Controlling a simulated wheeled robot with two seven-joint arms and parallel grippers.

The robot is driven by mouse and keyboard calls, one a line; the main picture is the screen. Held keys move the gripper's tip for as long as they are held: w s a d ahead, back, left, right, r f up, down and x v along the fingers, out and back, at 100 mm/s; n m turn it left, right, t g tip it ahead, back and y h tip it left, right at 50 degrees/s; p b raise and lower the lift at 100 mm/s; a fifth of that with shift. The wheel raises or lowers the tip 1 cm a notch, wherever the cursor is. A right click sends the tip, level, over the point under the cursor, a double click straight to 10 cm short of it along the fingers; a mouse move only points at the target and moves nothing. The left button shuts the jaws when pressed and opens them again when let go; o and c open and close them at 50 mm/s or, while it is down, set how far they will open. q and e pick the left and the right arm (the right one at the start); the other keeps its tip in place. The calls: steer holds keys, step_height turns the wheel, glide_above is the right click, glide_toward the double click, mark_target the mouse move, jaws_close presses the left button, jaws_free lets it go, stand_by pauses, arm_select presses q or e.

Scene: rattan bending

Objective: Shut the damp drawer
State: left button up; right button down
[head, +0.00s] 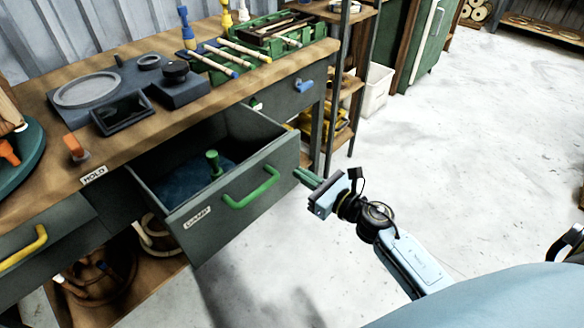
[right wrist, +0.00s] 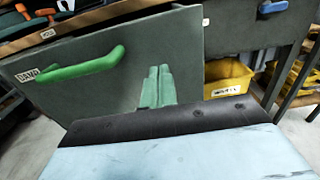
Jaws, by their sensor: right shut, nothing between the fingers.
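The damp drawer (head: 241,205), grey-green with a green handle (head: 251,188) and a white label, is pulled well out from the bench. A blue cloth-like thing and a green peg (head: 213,161) lie inside it. My right gripper (head: 299,173) is shut and empty, its green fingertips close to the right end of the drawer front. In the right wrist view the shut fingers (right wrist: 158,84) are right of the handle (right wrist: 72,68), pointing at the drawer front (right wrist: 115,85); I cannot tell whether they touch it. My left gripper is not in view.
The wooden bench top (head: 125,135) carries a grey tool plate, a green tray (head: 235,62) and brushes. A drawer with a blue handle (head: 304,86) is right of the damp drawer; one with a yellow handle (head: 24,248) is at left. The floor at right is clear.

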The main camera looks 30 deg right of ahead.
mark_target(283, 162)
steer(key=shift+x, duration=2)
